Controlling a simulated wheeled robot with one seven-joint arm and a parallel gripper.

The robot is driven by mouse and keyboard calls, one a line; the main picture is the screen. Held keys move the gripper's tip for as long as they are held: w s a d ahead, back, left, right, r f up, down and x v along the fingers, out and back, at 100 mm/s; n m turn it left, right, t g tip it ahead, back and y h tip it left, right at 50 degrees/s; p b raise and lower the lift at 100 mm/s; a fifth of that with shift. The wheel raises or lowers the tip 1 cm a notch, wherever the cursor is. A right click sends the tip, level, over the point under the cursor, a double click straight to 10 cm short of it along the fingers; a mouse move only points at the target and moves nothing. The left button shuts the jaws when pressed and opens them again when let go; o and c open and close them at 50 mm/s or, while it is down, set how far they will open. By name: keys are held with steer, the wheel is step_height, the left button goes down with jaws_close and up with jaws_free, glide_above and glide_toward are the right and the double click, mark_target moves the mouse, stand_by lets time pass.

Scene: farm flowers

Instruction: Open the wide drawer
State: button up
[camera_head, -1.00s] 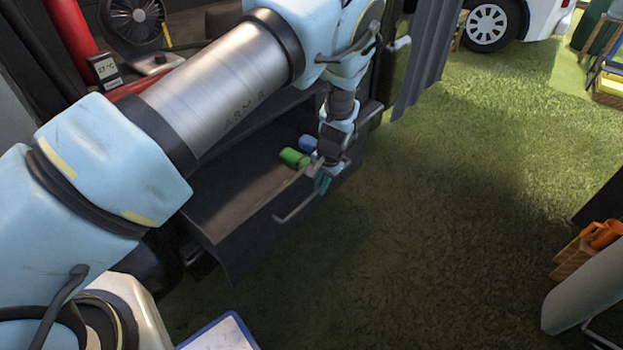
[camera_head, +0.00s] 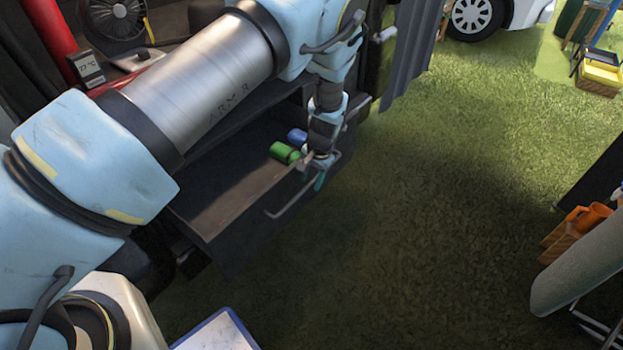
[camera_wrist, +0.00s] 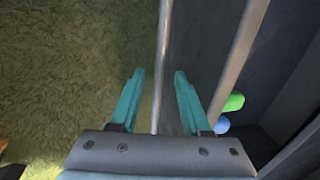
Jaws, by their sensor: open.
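The wide dark drawer (camera_head: 232,205) stands pulled out from the dark cabinet, its inside showing. A thin metal bar handle (camera_head: 300,203) runs along its front; it also shows in the wrist view (camera_wrist: 162,70), between the fingers. My gripper (camera_head: 318,183) is at the right part of the drawer front, pointing down. In the wrist view my gripper (camera_wrist: 158,100) has its two teal fingers apart, one on each side of the handle bar. Contact with the bar cannot be seen. A green cylinder (camera_head: 284,152) and a blue cylinder (camera_head: 297,136) lie inside the drawer.
A fan (camera_head: 114,20) and a small display (camera_head: 87,68) stand on the shelf above the drawer. A grey curtain (camera_head: 412,55) hangs to the right. Grass in front of the drawer is clear. A crate with orange items (camera_head: 578,222) stands at the right.

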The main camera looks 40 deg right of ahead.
step_height(320, 180, up, 11)
steer(key=s, duration=0.2)
steer(key=shift+d+f, duration=0.2)
stand_by(0.5)
